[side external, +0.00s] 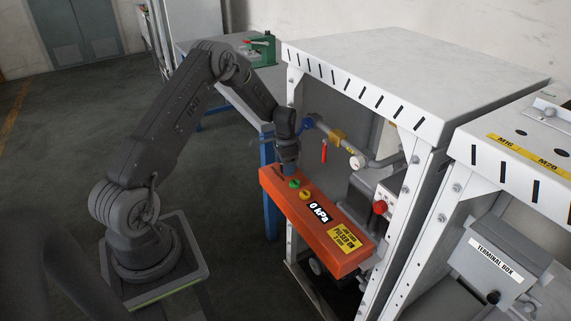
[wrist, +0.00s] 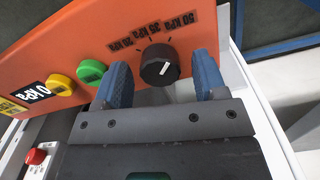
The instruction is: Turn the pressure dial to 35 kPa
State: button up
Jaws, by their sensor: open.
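The pressure dial (wrist: 160,65) is a round black knob with a white mark, on the orange panel of the control box (wrist: 70,45). Labels sit around its far side in the wrist view; one reads 35 kPa, between a lower value and 50 kPa. The white mark shows on the knob's side nearer my gripper, away from the labels. My gripper (wrist: 163,80) is open, with one blue finger on each side of the dial; I cannot tell whether they touch it. In the side view my gripper (side external: 288,162) is over the box's far end and hides the dial.
A green button (side external: 294,183) and a yellow button (side external: 305,194) sit beside the dial. The display (side external: 320,212) reads 0 kPa. Pipes with a red-handled valve (side external: 324,152) run behind the box.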

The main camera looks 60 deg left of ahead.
jog(key=c, duration=0.9)
jog(key=n, duration=0.4)
jog(key=shift+n, duration=2.3)
jog(key=o, duration=0.9)
